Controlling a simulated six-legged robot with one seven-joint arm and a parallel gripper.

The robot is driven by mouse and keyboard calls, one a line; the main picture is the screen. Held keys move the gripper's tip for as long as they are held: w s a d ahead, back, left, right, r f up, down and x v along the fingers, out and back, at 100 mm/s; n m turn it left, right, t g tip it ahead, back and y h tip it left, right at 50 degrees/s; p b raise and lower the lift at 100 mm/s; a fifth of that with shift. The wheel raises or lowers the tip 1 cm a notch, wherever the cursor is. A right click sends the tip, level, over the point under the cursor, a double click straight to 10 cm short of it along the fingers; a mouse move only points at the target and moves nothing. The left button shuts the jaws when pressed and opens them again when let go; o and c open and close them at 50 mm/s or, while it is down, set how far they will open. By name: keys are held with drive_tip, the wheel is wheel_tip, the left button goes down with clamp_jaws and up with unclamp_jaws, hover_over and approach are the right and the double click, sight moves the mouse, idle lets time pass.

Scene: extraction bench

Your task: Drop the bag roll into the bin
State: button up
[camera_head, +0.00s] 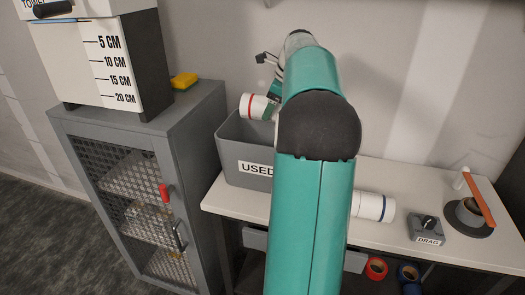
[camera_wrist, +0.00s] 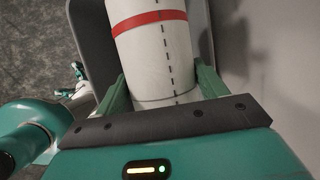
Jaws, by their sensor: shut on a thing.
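A white bag roll (camera_head: 256,107) with a red band is held over the grey bin labelled USED (camera_head: 232,174). In the wrist view the roll (camera_wrist: 150,45) shows its red band and a dashed black line. My gripper (camera_wrist: 162,75) is shut on the roll, with a green finger on each side of it. In the head view my gripper (camera_head: 275,88) is partly hidden behind my arm. The roll lies tilted near the bin's rim height. The bin's grey wall (camera_wrist: 92,40) shows beyond the roll in the wrist view. My arm hides the bin's right part.
A second white roll (camera_head: 372,206) with a blue band lies on the white bench (camera_head: 420,235), right of my arm. A DRAG box (camera_head: 428,230) and a round holder (camera_head: 468,212) stand further right. A grey cabinet (camera_head: 150,185) stands left, with a yellow sponge (camera_head: 184,81).

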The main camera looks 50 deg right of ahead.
sight(271, 119)
drive_tip(key=shift+f, duration=2.5)
drive_tip(key=shift+w, duration=0.1)
drive_tip(key=o, duration=1.3)
drive_tip(key=shift+c, duration=0.2)
drive_tip(key=v, duration=1.3)
drive_tip(key=shift+s+r, duration=0.2)
drive_tip(key=shift+r, duration=0.15)
